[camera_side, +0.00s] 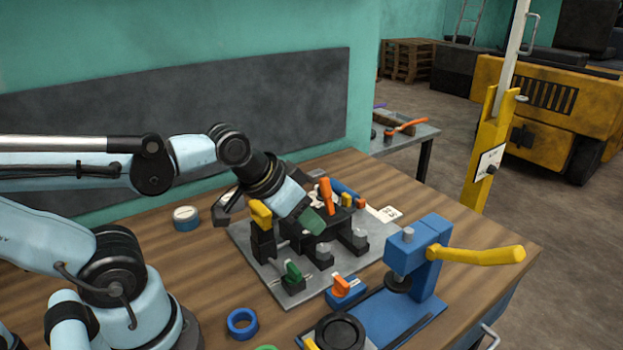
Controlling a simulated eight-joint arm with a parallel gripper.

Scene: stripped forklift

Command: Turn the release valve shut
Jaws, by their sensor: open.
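A grey metal plate (258,258) on the wooden bench carries a black fixture with several coloured handles. A green knob (292,271) sits on a dark block at its front left. An orange knob (341,287) sits on a blue block at its front edge. A yellow handle (261,212) and an upright orange lever (326,195) stand farther back. I cannot tell which of these is the release valve. My gripper (268,213) is open above the plate's back left, near the yellow handle. It hides part of the fixture, and contact is unclear.
A blue press (430,262) with a long yellow handle (476,255) stands to the right. A blue ring (242,323) and a black disc (340,333) lie in front. A round blue-and-white container (186,218) is at the left. The bench's right edge is close to the press.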

